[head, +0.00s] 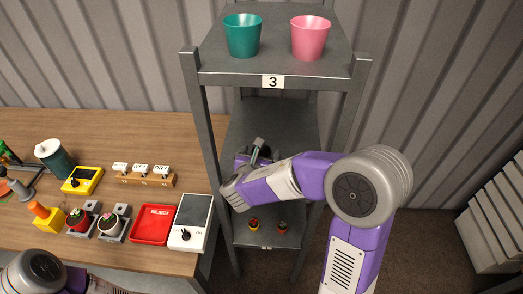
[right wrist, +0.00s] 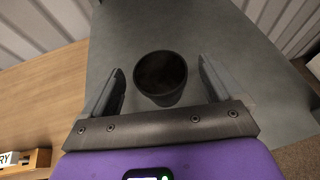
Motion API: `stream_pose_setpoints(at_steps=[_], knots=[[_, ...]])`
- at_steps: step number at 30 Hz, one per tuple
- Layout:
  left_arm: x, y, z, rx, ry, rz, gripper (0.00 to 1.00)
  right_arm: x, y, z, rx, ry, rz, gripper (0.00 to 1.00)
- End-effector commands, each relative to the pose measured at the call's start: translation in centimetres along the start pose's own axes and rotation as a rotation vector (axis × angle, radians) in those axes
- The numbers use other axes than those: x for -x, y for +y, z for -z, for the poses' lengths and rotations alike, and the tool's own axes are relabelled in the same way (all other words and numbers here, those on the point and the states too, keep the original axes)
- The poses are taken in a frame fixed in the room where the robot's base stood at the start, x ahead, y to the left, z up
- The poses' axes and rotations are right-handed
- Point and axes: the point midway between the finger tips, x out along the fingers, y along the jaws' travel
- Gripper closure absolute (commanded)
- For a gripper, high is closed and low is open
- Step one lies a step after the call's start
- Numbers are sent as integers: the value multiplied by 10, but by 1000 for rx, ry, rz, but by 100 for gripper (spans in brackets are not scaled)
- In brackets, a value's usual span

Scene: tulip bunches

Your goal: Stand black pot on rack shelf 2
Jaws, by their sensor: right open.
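The black pot (right wrist: 161,77) shows in the right wrist view, upright on a grey shelf surface (right wrist: 215,30). My right gripper (right wrist: 160,68) is open, with one finger on each side of the pot and a gap to each. In the head view, my right gripper (head: 258,150) reaches into the rack over the middle shelf (head: 275,115), below the shelf labelled 3. My arm and gripper hide the pot and that shelf's label there. My left gripper is out of view; only part of my left arm shows at the bottom left.
A green pot (head: 242,36) and a pink pot (head: 310,38) stand on the top shelf. Small potted plants (head: 254,224) sit on the lower shelf.

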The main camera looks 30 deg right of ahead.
Motion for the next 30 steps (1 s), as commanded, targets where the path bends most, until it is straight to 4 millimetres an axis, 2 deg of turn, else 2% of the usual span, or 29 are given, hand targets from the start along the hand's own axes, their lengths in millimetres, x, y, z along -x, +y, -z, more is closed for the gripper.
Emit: stream_pose_setpoints(at_steps=[1, 6, 12, 18, 30], knots=[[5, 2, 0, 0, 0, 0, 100, 14, 1, -3, 1, -1, -5, 7], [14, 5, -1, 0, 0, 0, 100, 52, 1, -3, 1, -2, -6, 7], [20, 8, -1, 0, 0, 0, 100, 85, 1, -2, 0, -1, -4, 7], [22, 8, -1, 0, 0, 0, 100, 98, 0, -1, 0, -1, -1, 7], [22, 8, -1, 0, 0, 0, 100, 98, 0, 0, -1, -1, 0, 7]])
